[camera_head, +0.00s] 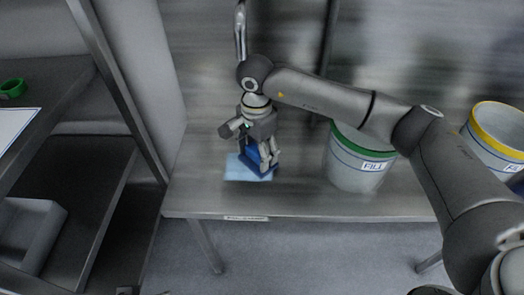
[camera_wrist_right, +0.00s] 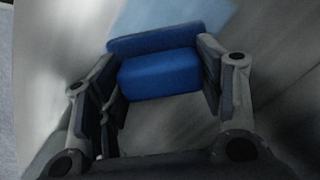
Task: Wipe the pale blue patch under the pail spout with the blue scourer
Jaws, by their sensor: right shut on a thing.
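The pale blue patch (camera_head: 238,170) lies on the steel bench near its front edge, in the head view. Part of it is hidden by the scourer and my gripper. My right gripper (camera_head: 262,160) points down over the right part of the patch. It is shut on the blue scourer (camera_head: 254,158). In the right wrist view the scourer (camera_wrist_right: 160,72) sits between the two fingers (camera_wrist_right: 158,85), and the patch (camera_wrist_right: 212,12) shows beyond it. I cannot tell whether the scourer touches the bench. A metal spout (camera_head: 240,30) comes down behind my wrist. My left gripper is not in view.
A pail with a green rim (camera_head: 352,172) stands on the steel bench (camera_head: 215,200) right of the gripper, under my right arm. A pail with a yellow rim (camera_head: 490,150) stands at far right. A dark shelf unit (camera_head: 75,200) with a grey bin (camera_head: 35,235) is at left.

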